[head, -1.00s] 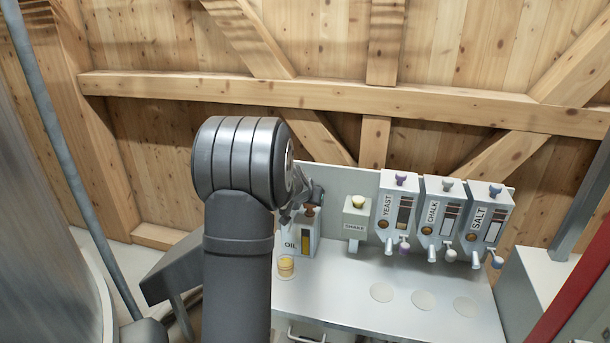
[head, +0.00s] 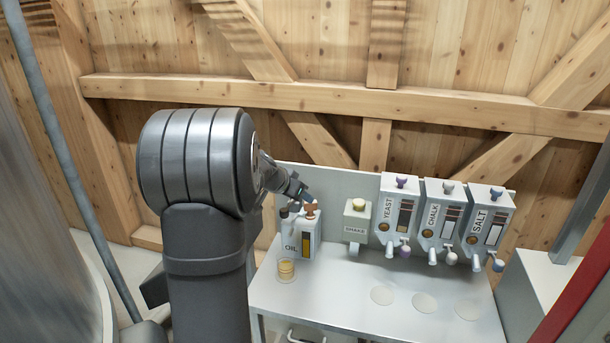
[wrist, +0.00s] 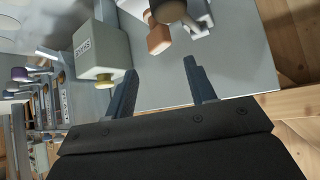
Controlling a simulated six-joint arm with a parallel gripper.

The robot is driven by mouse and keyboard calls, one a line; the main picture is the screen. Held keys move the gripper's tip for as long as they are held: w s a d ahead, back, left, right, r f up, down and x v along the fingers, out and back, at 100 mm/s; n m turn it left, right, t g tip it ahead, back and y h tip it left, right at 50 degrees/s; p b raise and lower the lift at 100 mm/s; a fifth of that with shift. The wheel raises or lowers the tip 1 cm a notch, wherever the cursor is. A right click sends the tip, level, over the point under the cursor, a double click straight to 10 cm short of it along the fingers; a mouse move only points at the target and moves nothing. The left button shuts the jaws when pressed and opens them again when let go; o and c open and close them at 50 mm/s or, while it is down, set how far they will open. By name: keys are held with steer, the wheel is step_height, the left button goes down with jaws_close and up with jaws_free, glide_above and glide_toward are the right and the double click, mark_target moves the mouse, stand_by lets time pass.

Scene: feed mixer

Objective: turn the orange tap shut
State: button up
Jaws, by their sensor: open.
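The orange tap (head: 311,210) is a small orange-brown handle on top of the white OIL dispenser (head: 291,232). In the wrist view an orange block (wrist: 158,40), which looks like part of the tap, is at the top, with a brown rounded part above it and a pale part beside it. My gripper (head: 299,197) is just above and behind the tap in the head view. In the wrist view my gripper (wrist: 158,77) is open, its two dark fingers apart with nothing between them. The orange block lies beyond the fingertips, apart from them.
The SHAKE box (head: 355,220) is close on the right and shows near the left finger in the wrist view (wrist: 103,50). YEAST, CHALK and SALT dispensers stand further right. The front table top is mostly clear.

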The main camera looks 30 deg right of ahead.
steer(key=v, duration=0.9)
steer(key=shift+s+f+n+t+y, duration=0.9)
steer(key=shift+s+f+t+y, duration=1.55)
steer(key=shift+s, duration=2.05)
steer(key=w+d+r+g+y, duration=0.2)
steer(key=w+d+r, duration=0.2)
steer(key=r, duration=0.4)
steer(key=shift+w+r, duration=0.25)
steer(key=shift+w, duration=0.2)
steer(key=shift+d, duration=0.1)
steer(key=shift+c, duration=0.2)
